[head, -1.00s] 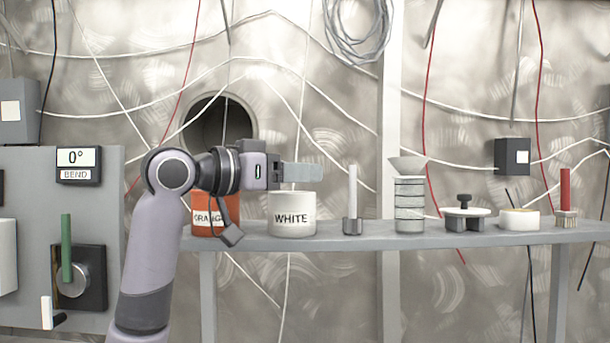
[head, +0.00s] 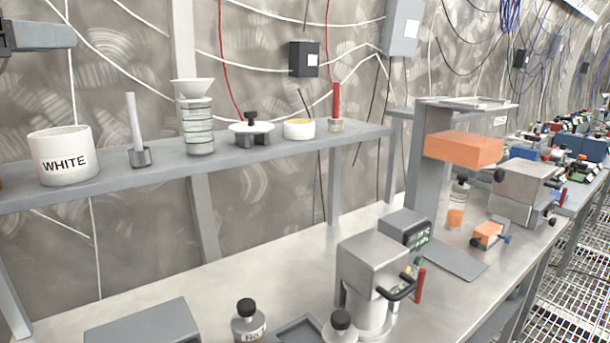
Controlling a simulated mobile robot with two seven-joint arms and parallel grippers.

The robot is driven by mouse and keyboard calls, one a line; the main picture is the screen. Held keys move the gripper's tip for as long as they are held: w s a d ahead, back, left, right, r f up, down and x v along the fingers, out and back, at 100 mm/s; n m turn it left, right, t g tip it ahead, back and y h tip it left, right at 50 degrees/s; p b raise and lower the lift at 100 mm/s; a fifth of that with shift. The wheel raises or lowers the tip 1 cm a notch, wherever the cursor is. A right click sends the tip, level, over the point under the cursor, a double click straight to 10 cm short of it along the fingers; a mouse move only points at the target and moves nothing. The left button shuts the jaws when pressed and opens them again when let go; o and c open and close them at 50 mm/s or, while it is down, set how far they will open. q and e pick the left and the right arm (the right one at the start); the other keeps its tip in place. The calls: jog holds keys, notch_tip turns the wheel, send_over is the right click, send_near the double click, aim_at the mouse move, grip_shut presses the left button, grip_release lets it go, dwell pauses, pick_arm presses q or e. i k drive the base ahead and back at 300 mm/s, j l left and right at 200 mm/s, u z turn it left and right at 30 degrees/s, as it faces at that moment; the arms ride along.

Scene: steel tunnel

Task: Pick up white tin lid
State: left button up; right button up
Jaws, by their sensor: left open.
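The white tin (head: 63,163), labelled WHITE, stands at the left end of the visible shelf. A flat white disc with a black knob, which looks like the white tin lid (head: 238,129), rests on a small dark grey stand on the same shelf, to the right of the tin. My left gripper (head: 66,36) shows only in part at the upper left edge, above the tin and far from the lid. It is open and holds nothing that I can see. My right gripper is not in view.
On the shelf (head: 290,146), a white rod on a base (head: 136,132) and a funnel on stacked rings (head: 198,125) stand left of the lid. A shallow round dish (head: 299,129) and a red-handled brush (head: 336,105) stand right. A steel bench with devices (head: 372,265) lies below.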

aim_at(250, 127)
jog(key=k+l, duration=0.85)
